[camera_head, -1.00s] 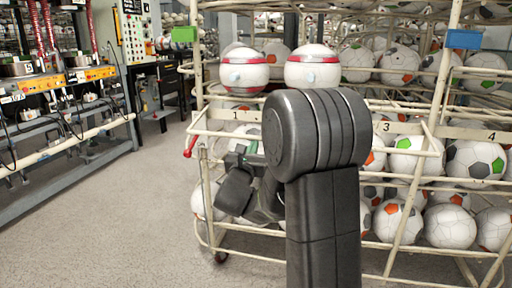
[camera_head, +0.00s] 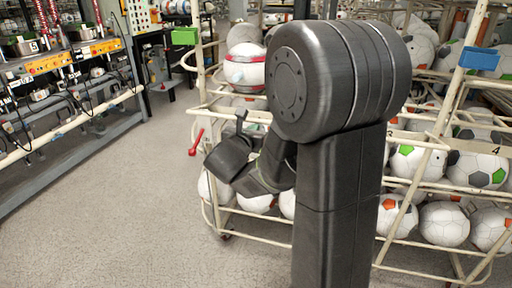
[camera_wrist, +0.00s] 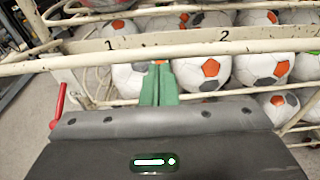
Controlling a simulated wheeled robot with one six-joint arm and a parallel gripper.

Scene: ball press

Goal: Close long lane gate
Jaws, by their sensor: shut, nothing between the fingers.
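The cream tube rack (camera_head: 222,108) holds soccer balls in numbered lanes. A red handle (camera_head: 196,142) sticks out at its left front corner; it also shows at the left of the wrist view (camera_wrist: 58,105). In the wrist view a long cream bar (camera_wrist: 220,52) runs across the front of lanes 1 and 2; I cannot tell for sure which part is the long lane gate. My gripper (camera_wrist: 160,75) has its green fingers together and empty, pointing at the rack, with the tips just below the lane bars. In the head view my arm hides the middle of the rack.
A red-striped ball (camera_head: 244,68) sits on the rack's top left. Blue (camera_head: 479,58) and green (camera_head: 185,36) tags hang on its posts. A workbench with yellow units (camera_head: 50,64) stands at the left. The grey floor (camera_head: 130,190) between is clear.

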